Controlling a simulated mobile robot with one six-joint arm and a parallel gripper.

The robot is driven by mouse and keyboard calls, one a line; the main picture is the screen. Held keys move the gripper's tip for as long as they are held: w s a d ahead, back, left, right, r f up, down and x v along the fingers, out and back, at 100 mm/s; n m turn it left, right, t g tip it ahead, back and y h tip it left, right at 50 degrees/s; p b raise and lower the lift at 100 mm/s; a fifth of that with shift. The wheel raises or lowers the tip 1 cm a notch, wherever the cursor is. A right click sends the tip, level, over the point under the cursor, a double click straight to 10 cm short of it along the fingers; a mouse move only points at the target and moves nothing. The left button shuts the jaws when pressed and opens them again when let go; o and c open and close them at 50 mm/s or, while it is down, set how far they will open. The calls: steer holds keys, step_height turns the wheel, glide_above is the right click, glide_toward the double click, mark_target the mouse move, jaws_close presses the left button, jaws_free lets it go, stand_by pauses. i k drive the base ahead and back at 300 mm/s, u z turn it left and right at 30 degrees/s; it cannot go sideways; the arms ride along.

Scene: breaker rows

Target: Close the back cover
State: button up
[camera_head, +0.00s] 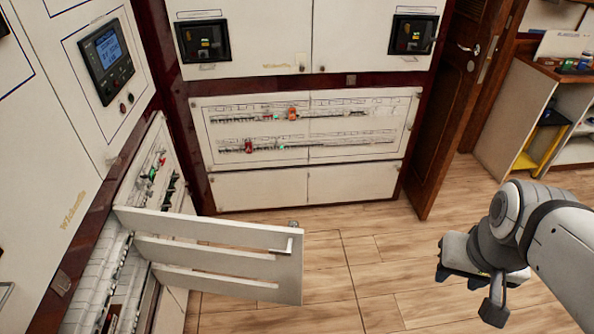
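A white slotted cover (205,226) stands swung out from the left cabinet, over the floor. It has long horizontal slots and a metal handle (289,246) near its free right end. White breaker rows (102,282) show uncovered to the left of it. Behind it, another cabinet section (168,140) shows red and green breaker switches; its lower part is hidden by the cover. I cannot tell which part is named the back cover. My gripper (468,275) hangs at the right, well apart from the cover and touching nothing visible; its finger opening is unclear.
A back cabinet (305,186) with breaker rows behind closed panels stands across the far side. A brown wooden door (452,105) stands open right of it, beside a shelf unit (512,118). The wooden floor (345,270) between cover and gripper is clear.

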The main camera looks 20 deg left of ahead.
mark_target(287, 270)
steer(key=z, duration=0.1)
steer(key=i, duration=3.1)
steer(key=u, duration=0.95)
steer(key=k, duration=0.1)
steer(key=u, duration=3.4)
steer(key=i, duration=1)
steer(key=u, duration=0.05)
